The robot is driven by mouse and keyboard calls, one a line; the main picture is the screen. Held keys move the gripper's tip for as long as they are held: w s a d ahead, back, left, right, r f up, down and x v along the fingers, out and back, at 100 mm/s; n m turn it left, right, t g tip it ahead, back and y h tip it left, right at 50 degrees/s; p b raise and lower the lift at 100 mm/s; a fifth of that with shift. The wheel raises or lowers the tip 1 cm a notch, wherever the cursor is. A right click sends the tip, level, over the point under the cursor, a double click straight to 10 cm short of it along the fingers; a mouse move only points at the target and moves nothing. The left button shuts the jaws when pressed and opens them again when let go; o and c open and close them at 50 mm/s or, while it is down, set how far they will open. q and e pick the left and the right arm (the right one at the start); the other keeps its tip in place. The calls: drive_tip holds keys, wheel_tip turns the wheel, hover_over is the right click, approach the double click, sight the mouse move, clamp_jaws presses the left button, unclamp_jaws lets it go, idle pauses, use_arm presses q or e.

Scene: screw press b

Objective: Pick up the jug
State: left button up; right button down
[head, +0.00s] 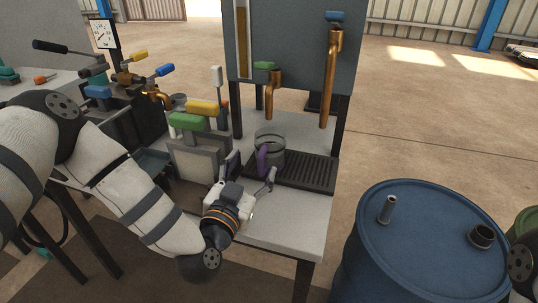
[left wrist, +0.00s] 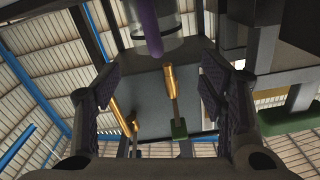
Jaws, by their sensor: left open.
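The jug (head: 271,144) is a clear grey vessel with a purple handle. It stands upright on the dark ribbed drip tray (head: 305,172), below the copper taps, with its handle toward me. My left gripper (head: 251,172) is open and empty just in front of the jug, its two fingers spread to either side of the handle's line. In the left wrist view the jug (left wrist: 172,22) and its purple handle show at the top, between and beyond the open fingers (left wrist: 163,95). I see no contact. My right gripper is out of view.
A grey tank with copper taps (head: 331,80) rises above the jug. A block with green and yellow levers (head: 199,153) stands close at the left. A blue drum (head: 425,255) is at the front right. The table's front right corner (head: 295,235) is clear.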

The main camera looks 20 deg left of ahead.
sight(259, 158)
use_arm(q)
drive_tip(key=w, duration=0.7)
drive_tip(key=shift+w+d+f+b, duration=0.2)
drive_tip(key=shift+b, duration=0.15)
clamp_jaws()
